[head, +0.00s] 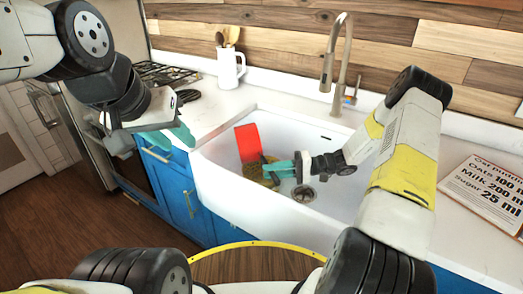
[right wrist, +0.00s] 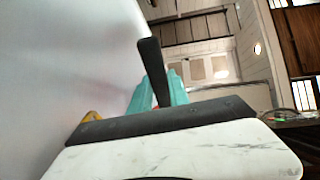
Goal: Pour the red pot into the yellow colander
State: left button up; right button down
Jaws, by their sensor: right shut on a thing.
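The red pot (head: 248,142) is tilted over the white sink, with its dark handle toward my right gripper. My right gripper (head: 278,171) is shut on this handle; the dark handle (right wrist: 152,68) stands between its teal fingers in the right wrist view. The yellow colander (head: 257,176) is low in the sink, just below the pot, and partly hidden by the pot and gripper. The pot's inside and any contents cannot be made out. My left gripper (head: 150,139) is apart from both, left of the sink, with its fingers spread and nothing between them.
A white jug of utensils (head: 230,68) stands on the back counter. A recipe board (head: 490,190) lies at the right.

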jog(key=shift+d+f+b, duration=0.15)
jog(key=shift+f+b, duration=0.35)
jog(key=shift+b, duration=0.15)
jog(key=shift+w+d+f+y, duration=0.15)
jog(key=shift+f+y, duration=0.15)
jog(key=shift+f, duration=0.2)
jog(key=shift+s+d+f+y, duration=0.15)
jog(key=shift+f+y, duration=0.15)
jog(key=shift+f, duration=0.15)
jog(key=shift+w+d+y, duration=0.2)
jog(key=shift+d+y, duration=0.55)
jog(key=shift+y, duration=0.45)
jog(key=shift+w+d+f+m+y, duration=0.15)
jog(key=shift+d+m+y, duration=0.2)
jog(key=shift+y, duration=0.3)
jog(key=shift+s+d+f+m+y, duration=0.1)
jog(key=shift+d+m+y, duration=0.05)
jog(key=shift+d+y, duration=0.4)
dwell(1.0)
jog(key=shift+w+d+r+y, duration=0.1)
jog(key=shift+d+r+y, duration=0.35)
jog(key=shift+y, duration=0.45)
dwell(2.0)
